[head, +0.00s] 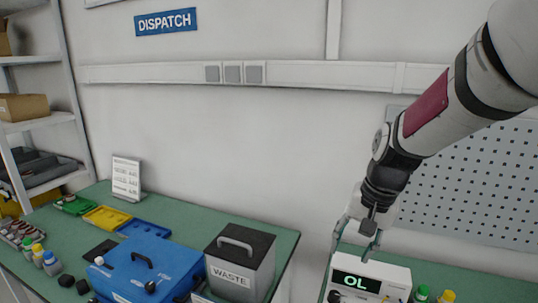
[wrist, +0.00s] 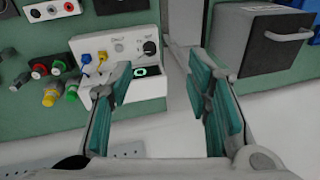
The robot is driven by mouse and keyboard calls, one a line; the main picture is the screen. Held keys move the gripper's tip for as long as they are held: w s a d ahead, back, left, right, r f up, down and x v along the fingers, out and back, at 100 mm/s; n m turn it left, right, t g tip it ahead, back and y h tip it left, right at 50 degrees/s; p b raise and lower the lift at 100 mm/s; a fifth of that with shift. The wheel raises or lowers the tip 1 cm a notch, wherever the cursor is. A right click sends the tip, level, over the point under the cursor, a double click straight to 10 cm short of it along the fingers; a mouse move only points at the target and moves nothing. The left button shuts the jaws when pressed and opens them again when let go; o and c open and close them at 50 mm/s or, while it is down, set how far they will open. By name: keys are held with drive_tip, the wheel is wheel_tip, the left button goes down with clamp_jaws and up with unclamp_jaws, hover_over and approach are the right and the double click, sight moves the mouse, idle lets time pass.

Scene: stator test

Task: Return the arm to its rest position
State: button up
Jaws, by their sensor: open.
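My gripper (head: 357,236) hangs at the end of my arm on the right side of the head view, just above and behind a white tester whose display reads OL (head: 372,275). In the wrist view my gripper (wrist: 168,98) shows two teal-padded fingers spread wide apart with nothing between them. The tester (wrist: 120,55) lies beyond the left finger in that view, with yellow and blue plugs at its front and a dark knob. Its lower part is cut off in the head view.
A grey WASTE bin (head: 240,262) and a blue case (head: 147,268) stand on the left green bench (head: 185,208). A gap separates the two benches. A pegboard (head: 470,185) is on the wall behind my arm. Shelves (head: 40,122) stand at far left.

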drive_tip(key=s+r+n+t, duration=0.1)
drive_tip(key=s+r, duration=0.4)
drive_tip(key=s, duration=0.5)
drive_tip(key=s+d+r+n+t+h, duration=0.1)
drive_tip(key=s+r+n, duration=0.3)
drive_tip(key=s, duration=0.6)
drive_tip(key=shift+s+d+r+t+h, duration=0.25)
drive_tip(key=shift+s+r+t+h, duration=0.15)
drive_tip(key=shift+t, duration=0.3)
